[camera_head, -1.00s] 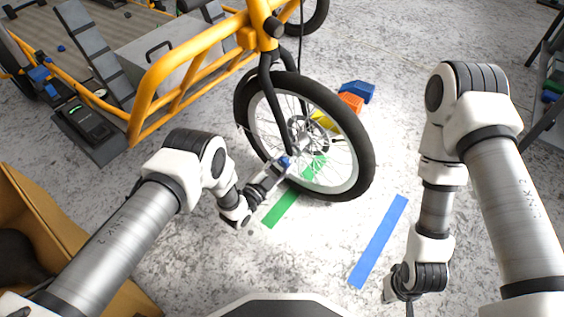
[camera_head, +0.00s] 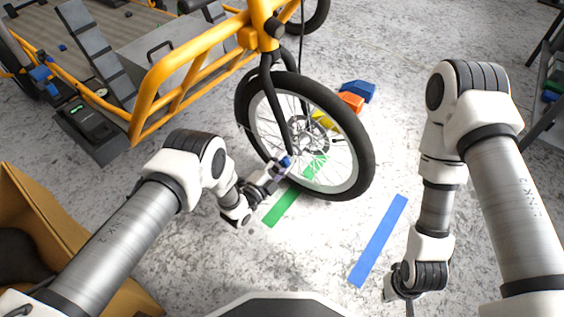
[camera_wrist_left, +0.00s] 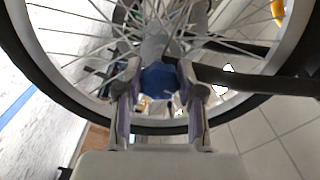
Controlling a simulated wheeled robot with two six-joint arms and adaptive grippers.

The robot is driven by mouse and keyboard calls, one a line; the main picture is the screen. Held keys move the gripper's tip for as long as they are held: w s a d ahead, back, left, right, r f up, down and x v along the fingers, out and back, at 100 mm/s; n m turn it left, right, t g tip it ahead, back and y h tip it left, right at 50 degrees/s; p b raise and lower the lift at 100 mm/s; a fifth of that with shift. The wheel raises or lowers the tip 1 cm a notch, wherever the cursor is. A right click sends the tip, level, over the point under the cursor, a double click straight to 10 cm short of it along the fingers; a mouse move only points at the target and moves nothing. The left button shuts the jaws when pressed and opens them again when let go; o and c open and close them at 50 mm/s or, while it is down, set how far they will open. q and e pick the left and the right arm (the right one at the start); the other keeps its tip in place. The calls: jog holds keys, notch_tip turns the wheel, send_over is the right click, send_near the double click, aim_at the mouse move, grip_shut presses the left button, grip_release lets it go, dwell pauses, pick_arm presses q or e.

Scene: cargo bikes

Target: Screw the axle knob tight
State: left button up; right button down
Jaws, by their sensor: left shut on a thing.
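The axle knob is a blue, faceted piece (camera_wrist_left: 158,80) at the wheel's hub in the left wrist view. It also shows as a small blue spot (camera_head: 285,161) in the head view. My left gripper (camera_head: 281,165) is shut on the knob, with one finger on each side of it in the left wrist view (camera_wrist_left: 158,92). The bike's front wheel (camera_head: 357,150) stands upright in its black fork (camera_head: 277,105). The axle behind the knob is mostly hidden. My right arm hangs at the right, and its gripper tips are too unclear to judge.
The yellow cargo frame (camera_head: 180,62) is at the upper left. A green strip (camera_head: 281,208) and a blue strip (camera_head: 379,240) mark the floor. Blue (camera_head: 357,91) and orange (camera_head: 351,102) blocks lie behind the wheel. A cardboard box (camera_head: 40,215) stands at the lower left.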

pick_arm(q)
jog(key=o, duration=1.2)
jog(key=shift+c, duration=0.2)
jog(key=v, duration=1.2)
